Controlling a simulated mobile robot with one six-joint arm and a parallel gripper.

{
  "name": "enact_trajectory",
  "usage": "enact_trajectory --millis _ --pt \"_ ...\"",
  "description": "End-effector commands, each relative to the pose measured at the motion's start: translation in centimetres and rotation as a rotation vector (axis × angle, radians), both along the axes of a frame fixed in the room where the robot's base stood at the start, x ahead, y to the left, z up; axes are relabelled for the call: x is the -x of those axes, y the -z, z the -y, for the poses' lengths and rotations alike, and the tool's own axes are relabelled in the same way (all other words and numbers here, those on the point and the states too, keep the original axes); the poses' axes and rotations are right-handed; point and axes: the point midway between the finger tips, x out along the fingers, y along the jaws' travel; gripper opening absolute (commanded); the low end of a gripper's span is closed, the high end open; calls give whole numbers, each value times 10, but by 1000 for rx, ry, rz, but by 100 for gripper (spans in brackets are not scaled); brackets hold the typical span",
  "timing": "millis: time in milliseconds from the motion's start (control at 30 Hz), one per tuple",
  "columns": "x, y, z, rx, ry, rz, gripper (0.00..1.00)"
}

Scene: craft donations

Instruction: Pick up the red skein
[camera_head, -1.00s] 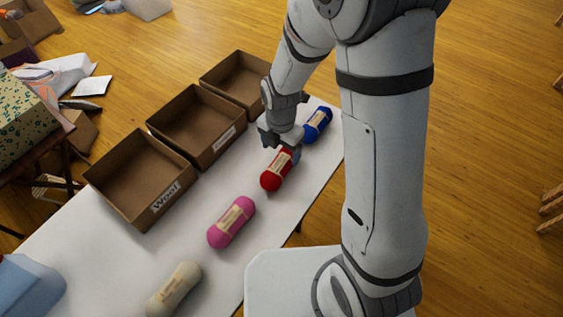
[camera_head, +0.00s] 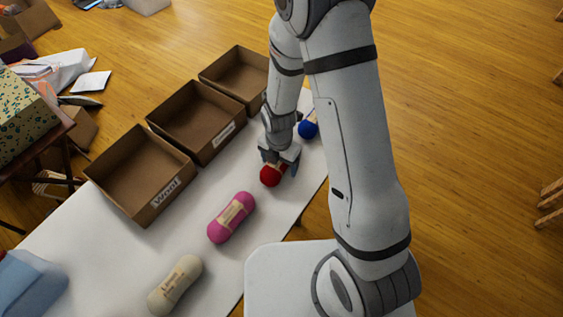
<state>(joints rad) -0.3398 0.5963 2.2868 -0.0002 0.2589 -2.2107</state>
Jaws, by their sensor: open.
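The red skein (camera_head: 270,175) lies on the white table, with its near end showing and its far part hidden behind my gripper. My gripper (camera_head: 277,161) is open and sits right over the red skein, with its fingers pointing down at it. I cannot tell whether the fingers touch the skein or reach down its sides.
A blue skein (camera_head: 308,129) lies just beyond, partly hidden by my arm. A pink skein (camera_head: 231,217) and a cream skein (camera_head: 175,285) lie nearer on the table (camera_head: 100,262). Three open cardboard boxes line the far side; the nearest (camera_head: 143,209) is labelled Wool. A blue container (camera_head: 32,285) stands at lower left.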

Motion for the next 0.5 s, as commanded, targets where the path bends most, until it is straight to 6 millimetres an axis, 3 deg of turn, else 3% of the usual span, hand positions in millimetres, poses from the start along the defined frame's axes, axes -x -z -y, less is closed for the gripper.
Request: enact_trajectory --millis 67,500 --pt "0 0 0 0 0 0 80" --pt "0 0 0 0 0 0 45"
